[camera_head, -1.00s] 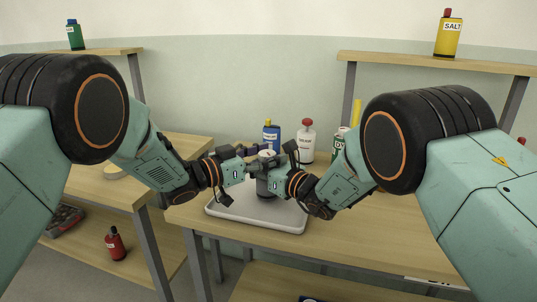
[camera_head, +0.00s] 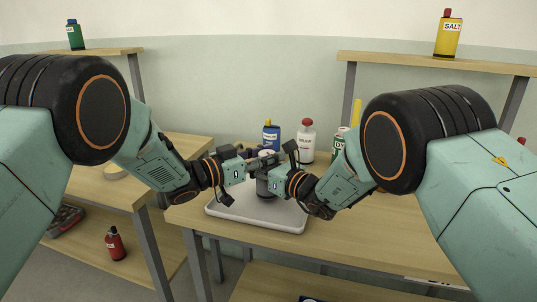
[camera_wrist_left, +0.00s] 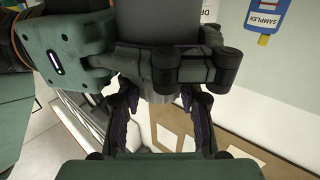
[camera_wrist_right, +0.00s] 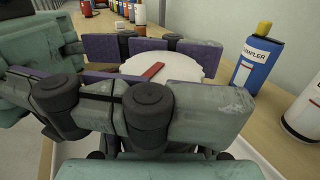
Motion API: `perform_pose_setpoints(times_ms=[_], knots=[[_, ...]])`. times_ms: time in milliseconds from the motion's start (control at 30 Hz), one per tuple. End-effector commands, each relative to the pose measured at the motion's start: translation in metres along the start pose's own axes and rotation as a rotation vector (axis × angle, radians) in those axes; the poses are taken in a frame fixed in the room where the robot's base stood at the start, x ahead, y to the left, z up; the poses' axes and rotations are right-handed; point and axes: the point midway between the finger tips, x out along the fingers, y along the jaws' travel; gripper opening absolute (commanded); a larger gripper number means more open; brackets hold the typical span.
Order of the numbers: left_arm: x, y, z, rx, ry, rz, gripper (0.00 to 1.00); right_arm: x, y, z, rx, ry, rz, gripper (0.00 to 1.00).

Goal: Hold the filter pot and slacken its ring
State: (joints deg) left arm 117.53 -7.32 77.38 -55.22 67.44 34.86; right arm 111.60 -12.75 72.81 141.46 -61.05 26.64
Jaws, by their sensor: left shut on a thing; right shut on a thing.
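The filter pot (camera_head: 266,187) stands upright on the bench tray, a grey cylinder mostly hidden by my grippers. Its pale round top, with a red bar, shows in the right wrist view (camera_wrist_right: 172,67). My left gripper (camera_head: 252,166) comes in from the left and is shut around the upper part, at the ring, which its fingers largely hide. My right gripper (camera_head: 268,177) comes in from the right and is shut on the grey body below. In the left wrist view the grey body (camera_wrist_left: 158,22) shows with the right gripper's fingers across it.
The pale tray (camera_head: 255,213) lies under the pot. A blue bottle (camera_head: 271,136) and a white bottle with a red cap (camera_head: 306,143) stand close behind. A green-labelled container (camera_head: 339,142) is near my right forearm. The bench front is clear.

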Motion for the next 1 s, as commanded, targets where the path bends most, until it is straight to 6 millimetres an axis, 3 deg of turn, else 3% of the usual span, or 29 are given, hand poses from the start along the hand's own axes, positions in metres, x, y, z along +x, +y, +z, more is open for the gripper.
perform_pose_setpoints(times_ms=[700, 1000], knots=[[0.0012, 0.0005, -0.0006, 0.001, 0.001, -0.317, 0.04, 0.0002, 0.0, 0.0002, 0.0, 0.0, 0.0, 0.0], [0.0003, -0.0006, -0.0006, 0.001, 0.001, -0.353, 0.04, 0.0001, -0.0003, 0.0, 0.0, 0.0, -0.001, 0.0]])
